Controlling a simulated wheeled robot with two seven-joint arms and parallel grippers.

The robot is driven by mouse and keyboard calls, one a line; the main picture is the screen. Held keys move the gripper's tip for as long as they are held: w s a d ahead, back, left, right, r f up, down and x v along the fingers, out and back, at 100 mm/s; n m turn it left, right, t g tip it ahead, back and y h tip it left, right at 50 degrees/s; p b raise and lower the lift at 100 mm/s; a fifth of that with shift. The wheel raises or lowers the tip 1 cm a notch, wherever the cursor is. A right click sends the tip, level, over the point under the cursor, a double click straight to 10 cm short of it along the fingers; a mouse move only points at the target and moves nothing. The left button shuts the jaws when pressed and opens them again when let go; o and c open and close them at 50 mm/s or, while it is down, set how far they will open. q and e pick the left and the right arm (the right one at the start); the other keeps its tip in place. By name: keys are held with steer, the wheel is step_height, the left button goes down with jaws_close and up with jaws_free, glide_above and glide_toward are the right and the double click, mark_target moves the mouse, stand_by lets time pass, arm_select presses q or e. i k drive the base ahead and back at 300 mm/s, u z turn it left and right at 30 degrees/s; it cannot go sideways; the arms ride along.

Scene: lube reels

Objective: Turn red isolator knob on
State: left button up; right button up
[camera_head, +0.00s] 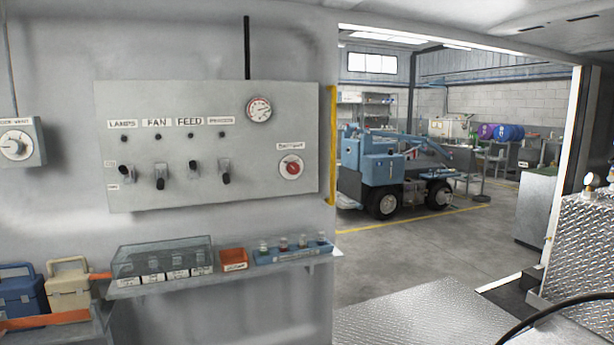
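The red isolator knob (292,169) sits on a pale round plate at the lower right of the grey control panel (250,195). A small label (290,147) is above it, too small to read surely. The knob is small here, and I cannot tell its exact setting. To its left are several black-handled switches, such as one under FAN (160,183) and one at the right of the row (226,178). A round gauge (259,109) is above the knob. Neither of my grippers shows in the head view.
A shelf (220,275) below the panel holds a clear-lidded bin (163,257), an orange tray (233,259) and a blue rack (293,250). A yellow rail (332,145) edges the doorway right of the panel. A blue vehicle (385,170) stands beyond.

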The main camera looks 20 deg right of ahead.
mark_target(293, 168)
steer(key=z, duration=0.85)
steer(key=i, duration=1.55)
steer(key=u, duration=0.5)
